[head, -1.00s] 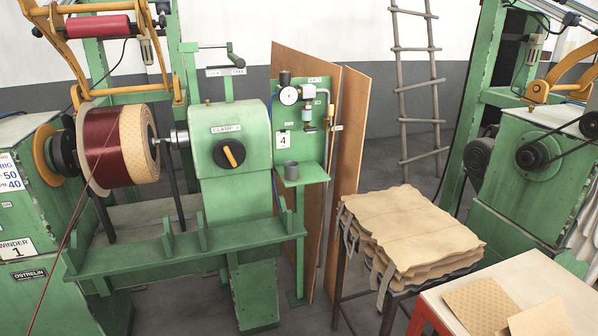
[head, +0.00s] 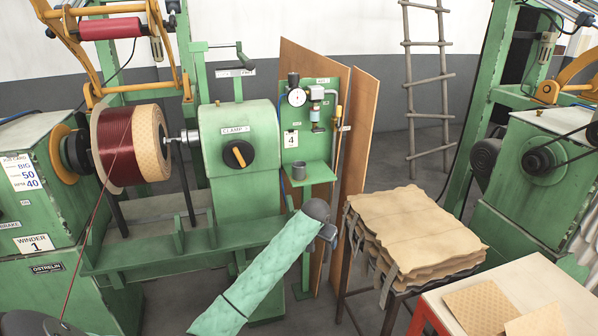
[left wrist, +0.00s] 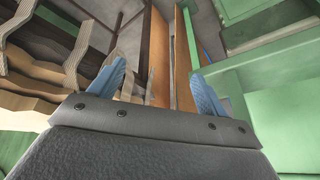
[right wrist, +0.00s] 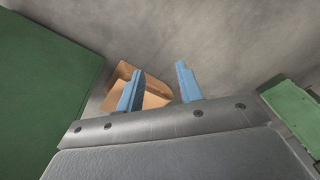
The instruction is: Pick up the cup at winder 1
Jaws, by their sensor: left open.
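My right gripper (right wrist: 160,88) shows only in the right wrist view, fingers apart and empty.
A stack of tan sheets (head: 415,225) lies on a dark stand right of my left gripper. Brown boards (head: 357,130) stand behind the panel. Winder 1's green rail (head: 150,252) runs along the left. A white table (head: 535,275) stands at lower right.

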